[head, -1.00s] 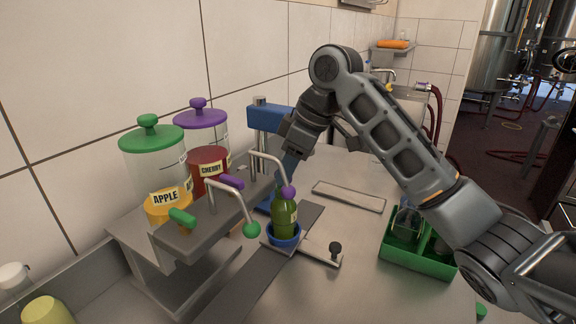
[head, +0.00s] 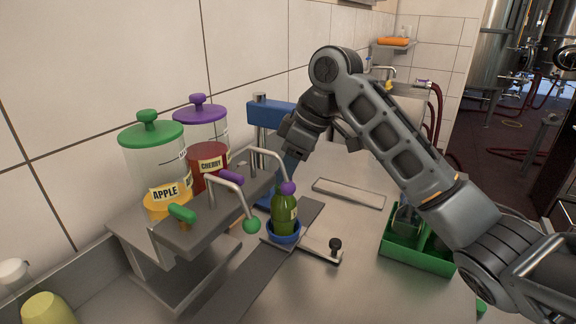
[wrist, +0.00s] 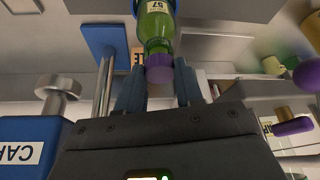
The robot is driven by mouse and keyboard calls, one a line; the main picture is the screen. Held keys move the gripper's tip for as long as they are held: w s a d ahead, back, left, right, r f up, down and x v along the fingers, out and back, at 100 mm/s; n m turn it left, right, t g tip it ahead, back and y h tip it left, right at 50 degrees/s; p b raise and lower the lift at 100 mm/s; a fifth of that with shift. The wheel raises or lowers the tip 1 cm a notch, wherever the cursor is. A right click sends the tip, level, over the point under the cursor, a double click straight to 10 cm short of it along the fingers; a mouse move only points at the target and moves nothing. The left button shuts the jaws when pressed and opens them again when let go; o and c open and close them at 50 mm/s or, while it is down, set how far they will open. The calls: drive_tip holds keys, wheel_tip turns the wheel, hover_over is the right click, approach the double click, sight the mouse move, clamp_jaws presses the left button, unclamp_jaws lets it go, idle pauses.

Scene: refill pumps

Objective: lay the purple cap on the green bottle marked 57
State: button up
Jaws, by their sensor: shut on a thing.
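The green bottle (head: 283,217) stands upright in a blue round holder (head: 284,238) on the counter. In the wrist view the bottle (wrist: 156,22) shows its 57 label, with its neck pointing down the picture. The purple cap (wrist: 159,72) is in line with the bottle's mouth, between my fingertips. My gripper (wrist: 160,80) is shut on the cap. I cannot tell whether the cap rests on the mouth or is just above it. In the head view my gripper is behind the bottle top, and the purple spout ball (head: 288,188) hides the cap.
Apple (head: 166,192) and cherry (head: 211,164) dispensers stand at left, their spouts reaching toward the bottle. A blue press (head: 268,117) stands behind. The holder's slide has a black knob (head: 335,244). A green crate (head: 415,256) is at right. The counter between holder and crate is clear.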

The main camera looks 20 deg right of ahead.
drive_tip(key=shift+f, duration=0.15)
drive_tip(key=o, duration=0.9)
wheel_tip(320, 180, up, 7)
drive_tip(key=p, duration=0.6)
drive_tip(key=shift+p, duration=0.3)
